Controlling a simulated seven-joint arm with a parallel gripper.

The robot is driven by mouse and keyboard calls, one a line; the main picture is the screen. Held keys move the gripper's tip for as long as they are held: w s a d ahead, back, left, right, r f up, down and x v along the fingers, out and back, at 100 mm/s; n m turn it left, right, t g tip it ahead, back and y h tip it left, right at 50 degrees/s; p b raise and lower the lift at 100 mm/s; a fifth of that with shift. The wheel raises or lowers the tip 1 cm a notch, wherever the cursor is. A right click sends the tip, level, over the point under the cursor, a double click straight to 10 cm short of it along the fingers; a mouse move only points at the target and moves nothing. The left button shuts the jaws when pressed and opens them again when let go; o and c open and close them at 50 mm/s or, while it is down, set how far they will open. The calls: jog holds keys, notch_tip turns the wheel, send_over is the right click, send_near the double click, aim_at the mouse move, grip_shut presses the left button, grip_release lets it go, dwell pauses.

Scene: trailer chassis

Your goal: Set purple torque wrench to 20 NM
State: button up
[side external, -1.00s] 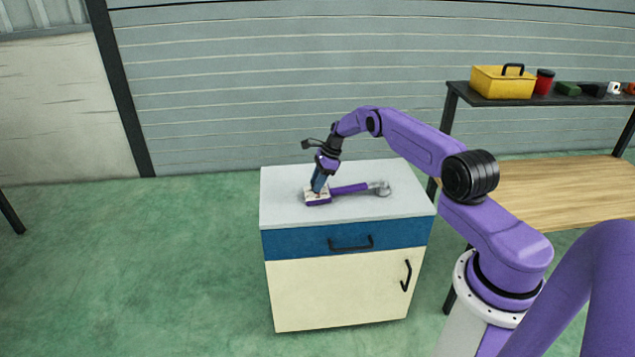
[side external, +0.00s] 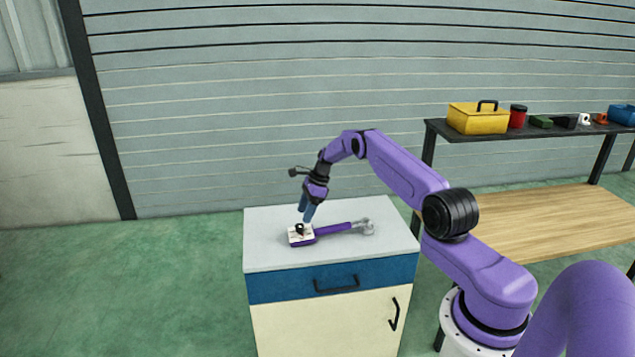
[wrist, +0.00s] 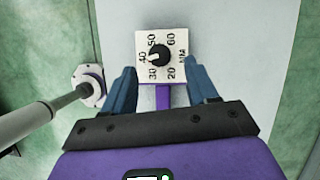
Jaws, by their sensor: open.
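The purple torque wrench (side external: 333,229) lies on the light top of the cabinet, its metal head to the right. At its left end is a white dial plate (wrist: 180,41) marked 20, 30, 40, 50, 60 and NM, with a round black knob (wrist: 163,58). In the wrist view the knob's white mark points left, roughly at 40; its exact setting is hard to tell. My gripper (side external: 306,214) is just above the dial. In the wrist view my gripper (wrist: 162,72) is open and empty, its blue fingers apart on either side of the plate's near edge.
The cabinet (side external: 270,254) has a blue drawer and a cream door with black handles; its top is otherwise clear. At right, a dark shelf (side external: 480,133) holds a yellow toolbox (side external: 477,121), a red can (side external: 517,117) and several small items, above a wooden bench (side external: 540,210).

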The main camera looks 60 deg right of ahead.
jog(key=v, duration=1.2)
jog(key=shift+r, duration=0.3)
jog(key=n+t+h, duration=0.1)
jog(key=n+h, duration=0.5)
jog(key=n, duration=1.6)
send_near(299, 226)
jog(key=x, duration=0.8)
jog(key=shift+w+d+f, duration=0.1)
jog(key=shift+d+f, duration=0.1)
jog(key=shift+f, duration=0.1)
jog(key=shift+c, duration=0.3)
jog(key=c, duration=1)
